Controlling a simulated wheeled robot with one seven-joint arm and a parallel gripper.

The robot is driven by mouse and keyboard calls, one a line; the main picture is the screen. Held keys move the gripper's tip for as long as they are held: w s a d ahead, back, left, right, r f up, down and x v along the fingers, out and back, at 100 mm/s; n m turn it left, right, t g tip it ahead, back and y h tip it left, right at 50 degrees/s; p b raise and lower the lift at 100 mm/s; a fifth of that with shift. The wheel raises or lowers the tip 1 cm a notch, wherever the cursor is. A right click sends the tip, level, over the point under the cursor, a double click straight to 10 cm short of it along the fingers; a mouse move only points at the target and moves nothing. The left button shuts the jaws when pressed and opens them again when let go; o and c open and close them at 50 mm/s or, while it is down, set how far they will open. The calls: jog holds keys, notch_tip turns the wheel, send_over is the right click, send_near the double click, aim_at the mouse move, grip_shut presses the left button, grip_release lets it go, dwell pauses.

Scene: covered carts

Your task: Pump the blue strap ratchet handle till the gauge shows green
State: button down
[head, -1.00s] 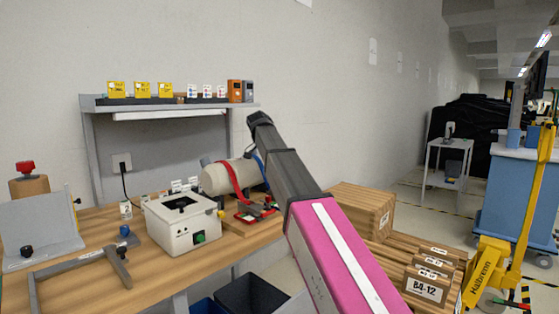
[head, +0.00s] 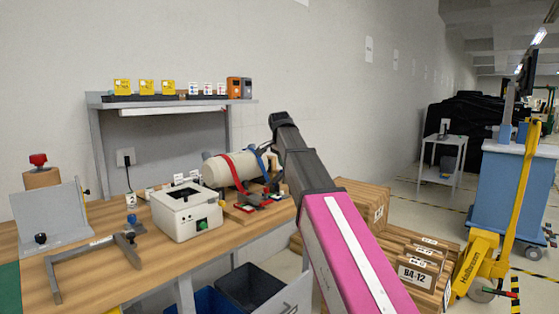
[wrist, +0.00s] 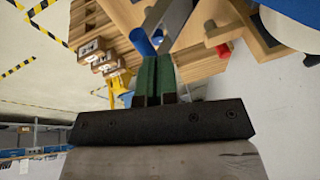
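A cream tank (head: 228,168) lies on a wooden board on the bench, with a red strap (head: 238,178) around it. The blue strap (head: 262,157) circles its right end, partly behind my arm. Red and black ratchet parts (head: 250,201) sit in front of the tank. In the wrist view, the green fingers of my gripper (wrist: 156,66) are close together. A blue cylindrical grip (wrist: 142,42) and a grey metal lever (wrist: 168,24) are at the fingertips; I cannot tell whether they touch. In the head view my gripper is hidden behind my arm. No gauge reading is legible.
A white box with a green button (head: 186,212) stands left of the tank. A grey clamp frame (head: 95,255) lies at the bench's front left. Wooden crates (head: 365,205) and a yellow pallet jack (head: 478,265) stand right. Dark bins (head: 252,287) are below the bench.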

jog(key=s+d+f+t+y, duration=0.1)
jog(key=f, duration=0.1)
jog(key=s+d+f+t+y, duration=0.1)
jog(key=d+f+t, duration=0.1)
jog(key=f, duration=0.1)
jog(key=s+d+f+m+t+y, duration=0.1)
jog(key=s+f+y, duration=0.1)
jog(key=f, duration=0.1)
jog(key=shift+s+d, duration=0.1)
jog(key=shift+d, duration=0.05)
jog(key=shift+d+f, duration=0.1)
jog(key=shift+f, duration=0.55)
